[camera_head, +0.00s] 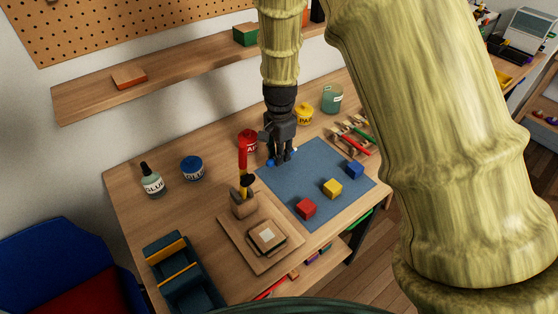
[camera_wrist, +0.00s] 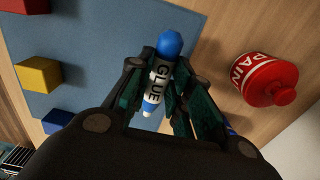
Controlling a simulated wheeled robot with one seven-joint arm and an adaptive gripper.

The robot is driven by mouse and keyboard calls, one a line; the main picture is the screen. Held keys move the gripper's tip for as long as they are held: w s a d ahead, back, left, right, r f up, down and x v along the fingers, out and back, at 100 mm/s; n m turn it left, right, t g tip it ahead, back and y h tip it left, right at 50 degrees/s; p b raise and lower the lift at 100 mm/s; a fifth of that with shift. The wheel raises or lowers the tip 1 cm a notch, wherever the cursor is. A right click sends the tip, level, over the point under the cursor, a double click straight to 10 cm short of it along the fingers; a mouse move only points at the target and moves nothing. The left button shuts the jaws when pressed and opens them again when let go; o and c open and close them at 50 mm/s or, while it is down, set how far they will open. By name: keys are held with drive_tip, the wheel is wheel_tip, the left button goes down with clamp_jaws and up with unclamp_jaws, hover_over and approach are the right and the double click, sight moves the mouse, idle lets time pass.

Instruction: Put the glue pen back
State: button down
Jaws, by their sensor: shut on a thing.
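My gripper (camera_head: 281,158) is shut on the glue pen, over the back left corner of the blue mat (camera_head: 290,184). In the wrist view the glue pen (camera_wrist: 161,73) is a white tube marked GLUE with blue ends, between the two fingers (camera_wrist: 160,88). In the head view the fingers hide most of the pen; only a blue end and a whitish end show. Its height above the mat is hard to tell. A wooden rack (camera_head: 343,139) with red and green pens stands beyond the mat's back right edge.
Red (camera_head: 306,208), yellow (camera_head: 332,188) and blue (camera_head: 354,169) cubes lie on the mat. A red paint pot (camera_head: 248,141) stands close left of my gripper; a yellow pot (camera_head: 304,115) and green jar (camera_head: 332,99) stand behind. A glue bottle (camera_head: 152,182) and blue pot (camera_head: 192,168) are left.

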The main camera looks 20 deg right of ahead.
drive_tip(key=shift+f+p, duration=0.35)
drive_tip(key=shift+f, duration=1.55)
drive_tip(key=c, duration=1.3)
unclamp_jaws()
drive_tip(key=shift+r, duration=0.15)
drive_tip(key=shift+r+b, duration=1.2)
drive_tip(key=shift+r, duration=4.7)
